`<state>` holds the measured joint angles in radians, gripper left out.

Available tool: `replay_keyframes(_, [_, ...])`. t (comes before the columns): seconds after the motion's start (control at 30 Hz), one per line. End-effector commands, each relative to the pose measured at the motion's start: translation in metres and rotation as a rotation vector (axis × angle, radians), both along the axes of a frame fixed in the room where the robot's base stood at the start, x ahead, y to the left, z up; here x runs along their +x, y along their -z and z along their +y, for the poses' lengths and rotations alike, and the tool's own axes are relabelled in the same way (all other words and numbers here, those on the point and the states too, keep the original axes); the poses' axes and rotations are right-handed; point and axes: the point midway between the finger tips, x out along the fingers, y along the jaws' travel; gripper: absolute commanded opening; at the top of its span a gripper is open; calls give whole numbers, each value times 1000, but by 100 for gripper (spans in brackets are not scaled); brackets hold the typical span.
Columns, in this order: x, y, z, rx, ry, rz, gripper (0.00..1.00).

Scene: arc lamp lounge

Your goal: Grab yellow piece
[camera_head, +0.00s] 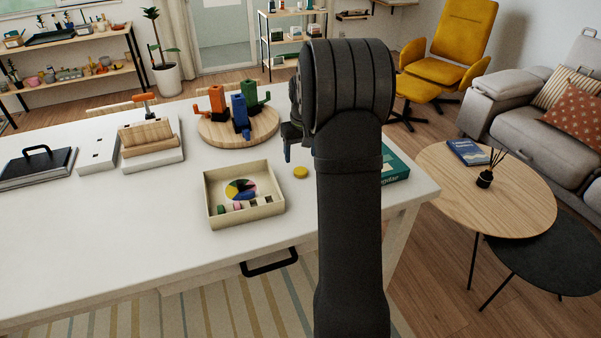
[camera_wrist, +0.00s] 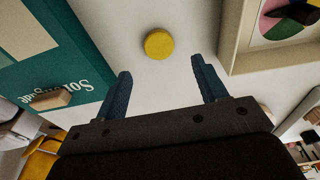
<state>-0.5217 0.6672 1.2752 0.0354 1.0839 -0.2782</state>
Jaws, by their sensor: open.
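The yellow piece (camera_head: 301,172) is a small round disc lying flat on the white table, just right of a shallow cream box. In the wrist view the yellow piece (camera_wrist: 158,44) lies ahead of my gripper (camera_wrist: 163,82), roughly centred between the two spread fingers and beyond their tips. The fingers are apart with nothing between them. In the head view my gripper (camera_head: 288,145) shows in part at the left of my arm, above the table near the disc; the arm hides the rest.
The cream box (camera_head: 228,218) holds a colour wheel and small pieces. A teal box (camera_head: 394,165) lies right of my arm. A round wooden board (camera_head: 212,134) with orange, blue and green holders stands behind. The table's front left is clear.

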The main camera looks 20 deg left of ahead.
Motion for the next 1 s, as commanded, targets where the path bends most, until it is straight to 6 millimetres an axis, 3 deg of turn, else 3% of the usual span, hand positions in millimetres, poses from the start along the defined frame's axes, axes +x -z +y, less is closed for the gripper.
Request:
replay_keyframes(0.17, [0, 11, 0, 0, 0, 0, 65])
replay_keyframes(0.5, [0, 55, 0, 0, 0, 0, 65])
replay_keyframes(0.77, [1, 58, 1, 1, 0, -1, 65])
replay_keyframes(1.0, [1, 58, 1, 1, 0, -1, 22])
